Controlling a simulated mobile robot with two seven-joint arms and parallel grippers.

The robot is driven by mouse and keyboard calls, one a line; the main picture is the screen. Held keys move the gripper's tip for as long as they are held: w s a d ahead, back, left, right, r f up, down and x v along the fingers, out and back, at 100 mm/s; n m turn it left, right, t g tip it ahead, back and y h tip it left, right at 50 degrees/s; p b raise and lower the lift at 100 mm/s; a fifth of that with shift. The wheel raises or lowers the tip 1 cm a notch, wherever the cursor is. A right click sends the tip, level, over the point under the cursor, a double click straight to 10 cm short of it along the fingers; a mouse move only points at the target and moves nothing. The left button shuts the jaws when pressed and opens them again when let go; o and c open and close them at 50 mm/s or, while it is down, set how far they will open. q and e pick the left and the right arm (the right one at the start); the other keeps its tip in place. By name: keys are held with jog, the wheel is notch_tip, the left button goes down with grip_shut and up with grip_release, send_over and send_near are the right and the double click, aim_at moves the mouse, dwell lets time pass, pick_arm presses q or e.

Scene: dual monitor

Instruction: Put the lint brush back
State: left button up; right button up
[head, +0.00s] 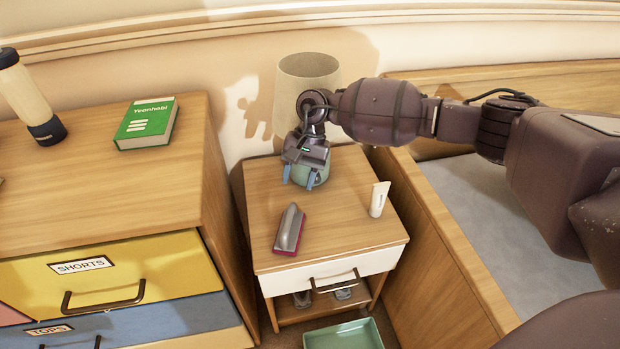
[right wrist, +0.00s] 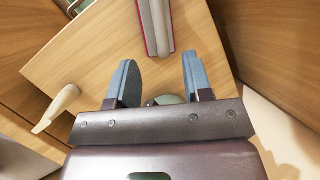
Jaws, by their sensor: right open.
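The lint brush (head: 290,229), grey with a dark red edge, lies on the nightstand top (head: 340,233) near its front left. It also shows in the right wrist view (right wrist: 156,25), beyond the fingertips and roughly in line with the gap between them. My right gripper (head: 300,183) is open and empty above the back of the nightstand, in front of the lamp, apart from the brush. Its two blue fingers (right wrist: 159,75) show in the right wrist view. My left gripper is not in view.
A white tube (head: 379,199) stands on the nightstand's right side. A lamp (head: 308,80) stands at the back, its green base partly hidden by my gripper. A dresser (head: 80,200) with a green book (head: 147,123) is at left. A green tray (head: 345,335) lies below in front.

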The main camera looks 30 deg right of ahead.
jog(key=s+a+f+m+t+y, duration=0.2)
jog(key=s+a+m+t+y, duration=0.1)
jog(key=s+a+m+y, duration=0.55)
jog(key=s+a+f+m+t+y, duration=0.25)
jog(key=s+a+m+y, duration=0.25)
jog(key=s+a+m, duration=0.55)
jog(key=s+d+f+n+t+h, duration=0.2)
jog(key=s+d+n+h, duration=0.6)
jog(key=n, duration=0.6)
jog(key=s+d+f+n+t+h, duration=0.3)
jog(key=s+d+n+h, duration=0.6)
jog(key=s+d+n, duration=0.3)
jog(key=d+n+t, duration=0.1)
jog(key=n, duration=0.1)
jog(key=shift+s+f+n+t, duration=0.3)
jog(key=shift+n+t, duration=0.05)
jog(key=shift+n, duration=0.05)
jog(key=shift+d+h, duration=0.1)
jog(key=shift+h, duration=0.15)
